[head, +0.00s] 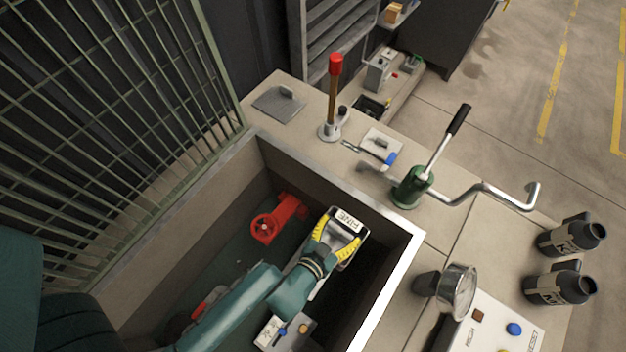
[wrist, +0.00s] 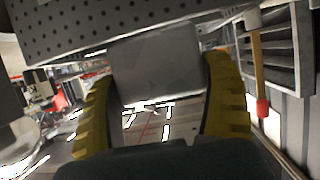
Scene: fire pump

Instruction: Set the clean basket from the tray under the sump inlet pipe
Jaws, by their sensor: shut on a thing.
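My gripper (head: 337,243), with yellow fingers, reaches down into the open sump pit (head: 395,295). It is shut on a grey metal basket (head: 327,222) with a white plate marked FINE (head: 348,219). In the wrist view, a grey tab (wrist: 157,65) sits between the two fingers, joined to the perforated basket wall (wrist: 90,25). The basket is held inside the pit's outline, near its right wall; I cannot tell whether it touches anything below. I cannot pick out the sump inlet pipe or the tray for certain.
A red valve-like fitting (head: 280,218) stands in the pit left of the basket. A raised grate (head: 120,120) borders the pit on the left. A red-topped lever (head: 335,90), a green hand pump (head: 412,187) and a gauge (head: 457,290) stand around the rim.

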